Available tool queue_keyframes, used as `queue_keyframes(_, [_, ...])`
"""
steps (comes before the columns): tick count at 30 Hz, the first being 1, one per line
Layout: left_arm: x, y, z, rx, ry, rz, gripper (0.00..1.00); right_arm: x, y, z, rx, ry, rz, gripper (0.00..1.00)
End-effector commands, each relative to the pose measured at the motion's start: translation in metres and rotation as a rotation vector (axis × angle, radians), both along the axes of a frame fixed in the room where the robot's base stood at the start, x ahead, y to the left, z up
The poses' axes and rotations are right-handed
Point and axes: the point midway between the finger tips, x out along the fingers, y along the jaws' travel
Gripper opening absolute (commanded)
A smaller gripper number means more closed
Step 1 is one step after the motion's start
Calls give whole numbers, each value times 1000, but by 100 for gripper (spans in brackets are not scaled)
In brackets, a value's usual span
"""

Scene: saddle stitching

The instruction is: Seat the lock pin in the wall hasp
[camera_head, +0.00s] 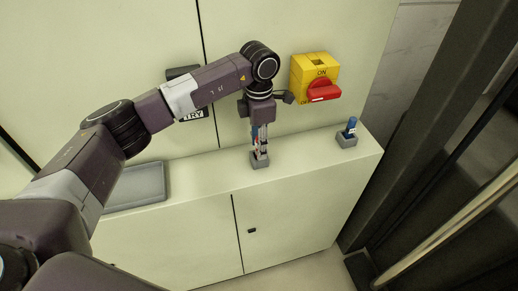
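A yellow wall unit (300,72) with "ON" lettering, a dark opening on top and a red handle (323,91) is fixed to the pale wall; it appears to be the hasp. My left gripper (260,145) points down, left of and below the unit, at a small grey block (260,161) on the ledge. A blue pin-like item (350,126) stands upright in another grey block (346,140) to the right. My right gripper is not in view.
The pale cabinet ledge (205,178) has free room between the two blocks. A grey tray (137,188) lies at its left. A dark label with "TRY" (193,114) is partly behind my arm. A dark frame and metal rail (450,232) stand at the right.

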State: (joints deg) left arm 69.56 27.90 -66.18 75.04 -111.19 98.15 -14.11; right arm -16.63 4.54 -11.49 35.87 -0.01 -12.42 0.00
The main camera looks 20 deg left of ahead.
Motion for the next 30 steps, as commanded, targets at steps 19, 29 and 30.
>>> queue_keyframes(19, [0, 0, 2, -1, -1, 0, 0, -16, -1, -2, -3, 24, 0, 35])
queue_keyframes(29, [1, 0, 32, -2, -5, -1, 0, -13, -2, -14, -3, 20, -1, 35])
queue_keyframes(30, [2, 0, 41, -2, -8, 0, 0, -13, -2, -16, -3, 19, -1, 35])
